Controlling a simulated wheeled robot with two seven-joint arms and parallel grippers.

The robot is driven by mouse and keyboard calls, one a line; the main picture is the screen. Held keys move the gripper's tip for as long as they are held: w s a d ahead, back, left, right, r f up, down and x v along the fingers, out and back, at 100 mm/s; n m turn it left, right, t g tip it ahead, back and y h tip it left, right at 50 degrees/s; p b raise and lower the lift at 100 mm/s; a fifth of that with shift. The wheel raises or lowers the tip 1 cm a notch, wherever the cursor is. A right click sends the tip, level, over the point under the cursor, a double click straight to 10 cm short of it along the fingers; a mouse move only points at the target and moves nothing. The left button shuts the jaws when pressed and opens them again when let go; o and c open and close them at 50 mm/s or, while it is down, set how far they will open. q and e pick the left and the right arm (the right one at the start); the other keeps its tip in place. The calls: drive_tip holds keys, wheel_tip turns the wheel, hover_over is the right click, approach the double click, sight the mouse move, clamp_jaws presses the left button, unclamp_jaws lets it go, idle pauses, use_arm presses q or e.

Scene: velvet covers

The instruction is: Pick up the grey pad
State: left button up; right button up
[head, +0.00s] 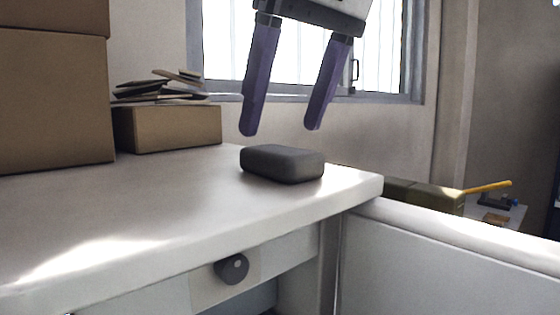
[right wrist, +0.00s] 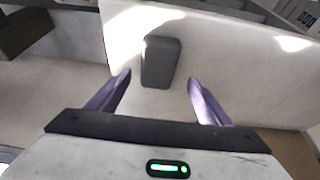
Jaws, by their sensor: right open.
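The grey pad (head: 283,164) is a dark, rounded block lying flat on the white table, near its right end in the head view. My right gripper (head: 279,131) is above the pad, pointing down, with its two purple fingers apart and nothing between them. In the right wrist view the pad (right wrist: 160,62) shows beyond and between the fingertips of the right gripper (right wrist: 158,78), nearer the left finger. The fingers do not touch it. My left gripper is in neither view.
The white table (head: 130,215) has free room left of the pad. Cardboard boxes (head: 55,100) stand at the back left, and a lower box (head: 170,128) bears a pile of flat pieces (head: 160,88). A drawer knob (head: 232,268) sticks out in front. A window (head: 390,50) is behind.

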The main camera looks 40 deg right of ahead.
sight(281, 149)
drive_tip(key=shift+d+x, duration=0.2)
drive_tip(key=shift+x, duration=1.8)
drive_tip(key=shift+s+f, duration=0.2)
drive_tip(key=shift+f, duration=0.1)
drive_tip(key=shift+c, duration=0.2)
drive_tip(key=c, duration=1.1)
